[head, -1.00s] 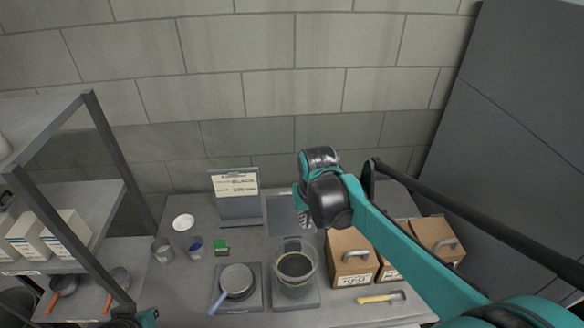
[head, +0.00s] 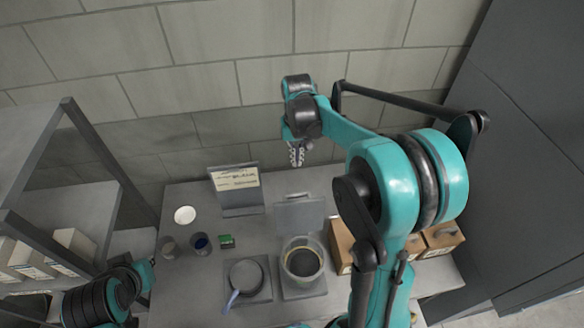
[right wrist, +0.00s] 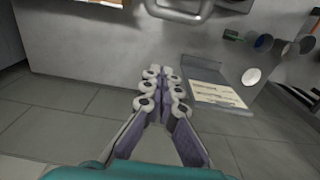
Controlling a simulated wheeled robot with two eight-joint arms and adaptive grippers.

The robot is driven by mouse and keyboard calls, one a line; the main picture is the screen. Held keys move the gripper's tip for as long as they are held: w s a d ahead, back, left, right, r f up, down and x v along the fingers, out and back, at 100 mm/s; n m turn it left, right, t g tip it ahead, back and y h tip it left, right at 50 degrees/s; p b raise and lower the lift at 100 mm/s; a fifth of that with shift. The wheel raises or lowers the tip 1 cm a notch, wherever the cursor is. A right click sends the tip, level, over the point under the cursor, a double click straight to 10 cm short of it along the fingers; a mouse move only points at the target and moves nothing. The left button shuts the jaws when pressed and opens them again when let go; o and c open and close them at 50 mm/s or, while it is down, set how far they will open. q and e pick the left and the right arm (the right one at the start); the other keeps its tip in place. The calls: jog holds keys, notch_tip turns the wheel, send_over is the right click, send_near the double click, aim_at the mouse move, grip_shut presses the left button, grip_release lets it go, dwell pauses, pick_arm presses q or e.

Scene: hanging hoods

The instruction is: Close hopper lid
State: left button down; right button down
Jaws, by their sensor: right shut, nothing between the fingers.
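The hopper (head: 302,261) is a clear round vessel with dark contents, standing on a grey base on the table. Its lid looks to be the flat grey panel (head: 299,217) raised behind it, so the top is open. My right gripper (head: 296,163) is shut and empty, pointing down above and behind the panel, apart from it. In the right wrist view its fingers (right wrist: 161,76) meet with nothing between them. A grey looped part (right wrist: 180,10) shows at the top there; I cannot tell if it belongs to the lid. My left gripper is out of view.
A sign stand (head: 236,190) and white plate (head: 185,215) are left of the lid. A pan (head: 246,276) sits left of the hopper, cardboard boxes (head: 343,247) right. A shelf (head: 70,215) is at left; the wall (head: 210,70) is close behind the table.

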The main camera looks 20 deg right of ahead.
notch_tip(320, 180, down, 10)
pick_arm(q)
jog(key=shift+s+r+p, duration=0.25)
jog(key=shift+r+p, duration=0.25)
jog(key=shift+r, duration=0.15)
pick_arm(e)
jog(key=s, duration=0.1)
jog(key=s+r, duration=0.1)
jog(key=s+a, duration=0.1)
jog(key=s, duration=0.1)
jog(key=shift+r, duration=0.3)
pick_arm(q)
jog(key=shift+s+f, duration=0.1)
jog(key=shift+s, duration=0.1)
